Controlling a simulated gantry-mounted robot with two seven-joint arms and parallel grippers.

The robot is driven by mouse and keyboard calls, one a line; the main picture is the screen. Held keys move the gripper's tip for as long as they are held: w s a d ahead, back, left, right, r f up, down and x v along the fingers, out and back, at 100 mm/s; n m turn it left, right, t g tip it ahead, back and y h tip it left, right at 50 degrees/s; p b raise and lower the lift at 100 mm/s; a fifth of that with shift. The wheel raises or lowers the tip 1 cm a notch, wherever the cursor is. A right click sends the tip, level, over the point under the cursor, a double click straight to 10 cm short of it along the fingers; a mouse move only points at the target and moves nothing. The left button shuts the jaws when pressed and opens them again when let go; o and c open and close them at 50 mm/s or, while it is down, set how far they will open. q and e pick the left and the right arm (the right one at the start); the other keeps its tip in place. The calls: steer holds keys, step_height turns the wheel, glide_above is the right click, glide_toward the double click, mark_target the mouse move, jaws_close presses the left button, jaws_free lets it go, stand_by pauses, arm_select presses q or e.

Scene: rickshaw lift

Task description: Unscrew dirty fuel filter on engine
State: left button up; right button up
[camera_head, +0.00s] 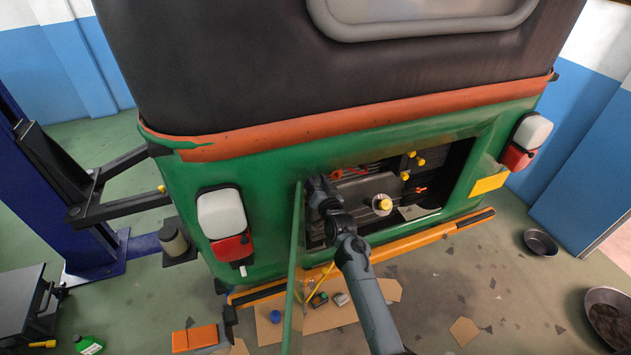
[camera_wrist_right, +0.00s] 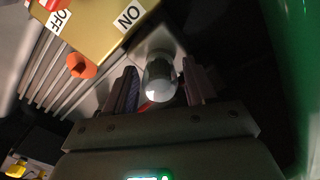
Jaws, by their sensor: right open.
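A small grey, rounded cylinder, which looks like the fuel filter (camera_wrist_right: 160,76), hangs in the engine bay in the right wrist view. My right gripper (camera_wrist_right: 163,88) is open, with one finger on each side of it. I cannot tell whether the fingers touch it. In the head view my right arm reaches through the rear hatch opening, and the gripper (camera_head: 318,188) is at the left part of the engine (camera_head: 365,190). The filter is hidden there. A gold panel (camera_wrist_right: 100,22) marked OFF and ON, with an orange knob (camera_wrist_right: 81,65), is beside the filter. My left gripper is not in view.
The green hatch door (camera_head: 294,265) stands open, edge-on, just left of my arm. An orange bumper (camera_head: 400,246) runs below the opening. Cardboard (camera_head: 330,316) with small items lies on the floor. Metal bowls (camera_head: 540,242) stand at the right.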

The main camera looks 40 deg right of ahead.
steer(key=c, duration=0.9)
steer(key=shift+o, duration=0.2)
steer(key=n, duration=0.4)
steer(key=shift+p, duration=0.3)
